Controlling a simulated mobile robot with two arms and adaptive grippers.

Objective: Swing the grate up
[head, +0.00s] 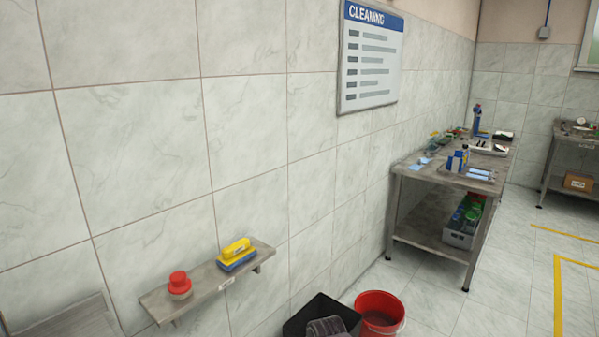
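No grate can be made out for certain in the head view. A grey flat panel (65,318) is cut off at the lower left corner, leaning or standing near the tiled wall. I cannot tell whether it is part of the grate or of a machine. Neither of my grippers shows in the head view.
A wall shelf (207,283) holds a red-topped item (179,283) and a yellow and blue brush or sponge (236,254). Below are a black bin (297,323) and a red bucket (380,314). A cluttered metal table (420,176) stands along the wall. Floor at right is clear.

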